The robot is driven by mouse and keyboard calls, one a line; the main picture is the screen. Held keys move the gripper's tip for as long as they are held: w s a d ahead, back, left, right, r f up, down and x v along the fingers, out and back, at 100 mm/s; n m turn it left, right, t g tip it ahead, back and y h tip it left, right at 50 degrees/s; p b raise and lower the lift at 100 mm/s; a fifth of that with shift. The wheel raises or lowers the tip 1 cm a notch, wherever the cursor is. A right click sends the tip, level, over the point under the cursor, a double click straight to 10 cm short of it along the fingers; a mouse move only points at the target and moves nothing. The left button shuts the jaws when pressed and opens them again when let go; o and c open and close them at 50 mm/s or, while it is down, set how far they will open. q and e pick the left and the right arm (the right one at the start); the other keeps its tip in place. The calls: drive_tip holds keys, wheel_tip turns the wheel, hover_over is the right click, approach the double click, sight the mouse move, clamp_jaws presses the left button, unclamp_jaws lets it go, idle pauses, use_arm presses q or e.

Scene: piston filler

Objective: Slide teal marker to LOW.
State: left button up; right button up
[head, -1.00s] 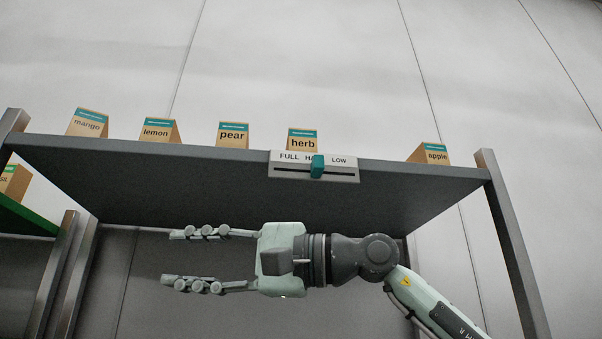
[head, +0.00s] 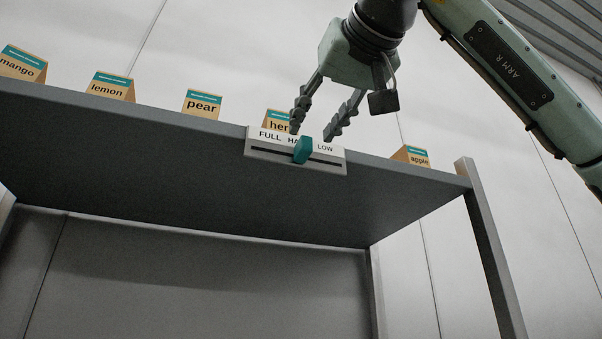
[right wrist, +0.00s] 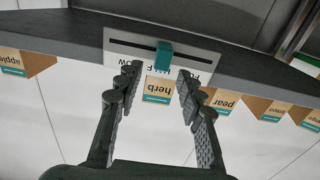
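The teal marker (head: 302,150) sits in the slot of a white slider plate (head: 335,165) on the shelf's front edge. The plate reads FULL on the left and LOW on the right; the middle label is partly hidden. The marker is near the slot's middle. My right gripper (head: 311,134) points down from above with its fingers spread, tips just above the marker. The right wrist view shows the marker (right wrist: 164,55) upside down, between and slightly beyond the open fingertips (right wrist: 158,70). Contact cannot be told. My left gripper is not in view.
The grey shelf (head: 200,170) carries tent cards: mango (head: 22,65), lemon (head: 110,87), pear (head: 202,104), herb (head: 275,119) and apple (head: 411,156). The herb card is close behind the plate and the right gripper's fingers. A metal post (head: 490,250) stands at the right.

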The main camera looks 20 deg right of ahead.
sight(307, 137)
drive_tip(key=w, duration=0.4)
drive_tip(key=shift+w+a, duration=0.1)
drive_tip(key=shift+w, duration=0.35)
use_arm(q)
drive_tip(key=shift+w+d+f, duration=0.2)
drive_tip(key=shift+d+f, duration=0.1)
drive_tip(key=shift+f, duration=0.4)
use_arm(e)
clamp_jaws()
drive_tip(key=shift+w+d+r+p, duration=0.1)
drive_tip(key=shift+d+r+p, duration=0.05)
drive_tip(key=shift+d+p, duration=0.25)
drive_tip(key=d+p, duration=0.2)
drive_tip(key=d, duration=0.2)
drive_tip(key=shift+d, duration=0.3)
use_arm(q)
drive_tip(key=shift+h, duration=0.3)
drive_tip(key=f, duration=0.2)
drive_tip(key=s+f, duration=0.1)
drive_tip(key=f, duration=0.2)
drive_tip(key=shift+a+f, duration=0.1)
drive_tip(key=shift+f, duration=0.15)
